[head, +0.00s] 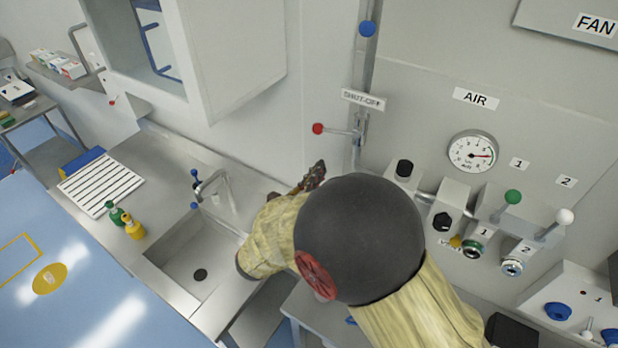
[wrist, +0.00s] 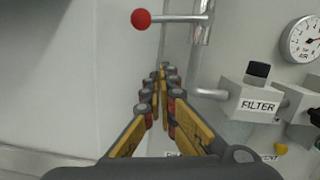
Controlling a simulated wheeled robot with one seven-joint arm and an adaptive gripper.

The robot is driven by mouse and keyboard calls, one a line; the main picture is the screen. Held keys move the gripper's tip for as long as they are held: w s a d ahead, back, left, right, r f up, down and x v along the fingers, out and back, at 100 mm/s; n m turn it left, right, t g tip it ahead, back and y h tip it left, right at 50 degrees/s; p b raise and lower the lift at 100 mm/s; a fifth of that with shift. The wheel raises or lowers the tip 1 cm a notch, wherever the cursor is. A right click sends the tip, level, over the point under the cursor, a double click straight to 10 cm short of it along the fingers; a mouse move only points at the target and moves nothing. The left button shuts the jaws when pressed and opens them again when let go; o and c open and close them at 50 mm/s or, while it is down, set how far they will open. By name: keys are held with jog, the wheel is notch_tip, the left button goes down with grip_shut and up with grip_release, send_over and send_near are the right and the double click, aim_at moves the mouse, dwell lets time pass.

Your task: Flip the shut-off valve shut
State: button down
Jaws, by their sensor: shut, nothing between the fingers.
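The shut-off valve has a lever with a red ball knob (head: 318,128) on its left end. The lever runs about level to the right, to a vertical pipe, under a "SHUT-OFF" label (head: 363,99). In the wrist view the red knob (wrist: 141,18) and its lever are near the top, above and beyond the fingertips. My gripper (head: 318,172) is shut and empty, below the lever and apart from it. In the wrist view my gripper's fingers (wrist: 165,72) are together.
A pressure gauge (head: 472,154) and a filter block (wrist: 252,100) are on the wall to the right. Beyond them are levers with green (head: 513,197) and white knobs. A sink (head: 197,268) with a faucet is at left.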

aim_at(334, 132)
jog(key=w+d+r+p, duration=0.1)
jog(key=w+r, duration=0.3)
jog(key=shift+d+r+p, duration=0.25)
jog(key=shift+d+p, duration=0.1)
jog(key=shift+d, duration=0.05)
jog(key=m, duration=0.1)
jog(key=r+b, duration=0.1)
jog(key=r+m+b, duration=0.1)
jog(key=shift+w+a+r+m+h, duration=0.2)
jog(key=shift+w+a+m+h, duration=0.1)
jog(key=shift+a, duration=0.05)
